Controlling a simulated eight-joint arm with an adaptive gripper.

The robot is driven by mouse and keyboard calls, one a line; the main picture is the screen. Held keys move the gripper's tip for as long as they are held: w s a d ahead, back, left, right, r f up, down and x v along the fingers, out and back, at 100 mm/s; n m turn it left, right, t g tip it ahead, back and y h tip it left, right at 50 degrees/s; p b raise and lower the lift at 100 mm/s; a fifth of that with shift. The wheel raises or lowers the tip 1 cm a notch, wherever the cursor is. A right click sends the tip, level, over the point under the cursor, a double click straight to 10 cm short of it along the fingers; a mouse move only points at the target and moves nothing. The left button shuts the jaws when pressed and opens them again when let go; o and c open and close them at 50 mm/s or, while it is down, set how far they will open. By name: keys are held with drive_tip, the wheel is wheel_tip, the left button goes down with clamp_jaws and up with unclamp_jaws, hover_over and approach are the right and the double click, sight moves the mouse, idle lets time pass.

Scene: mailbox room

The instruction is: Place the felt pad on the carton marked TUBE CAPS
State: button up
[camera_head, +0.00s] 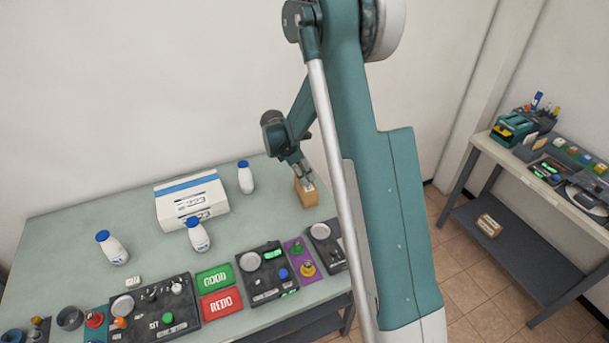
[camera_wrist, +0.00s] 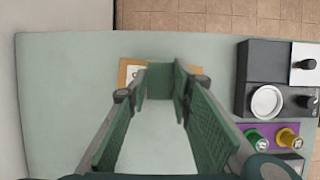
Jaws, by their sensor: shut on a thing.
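My gripper (camera_head: 304,177) is just above a small brown carton (camera_head: 308,198) at the table's right end, in the head view. In the wrist view my gripper's fingertips (camera_wrist: 162,78) are close together, with a small dark green piece (camera_wrist: 159,82) between them. This piece looks like the felt pad, but its shape is mostly hidden. The brown carton (camera_wrist: 128,70) shows behind the fingertips, with a pale label on its left part. I cannot read the label, nor tell whether the held piece touches the carton.
A white box with a blue stripe (camera_head: 190,200) and several white bottles with blue caps (camera_head: 246,178) stand left of the carton. Control panels (camera_head: 265,275) line the front edge. Another small carton (camera_head: 489,226) sits on the right-hand table's lower shelf.

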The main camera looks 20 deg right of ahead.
drive_tip(key=shift+f, duration=0.2)
drive_tip(key=o, duration=0.7)
drive_tip(key=shift+o, duration=0.2)
drive_tip(key=shift+r, duration=0.25)
drive_tip(key=v, duration=1.2)
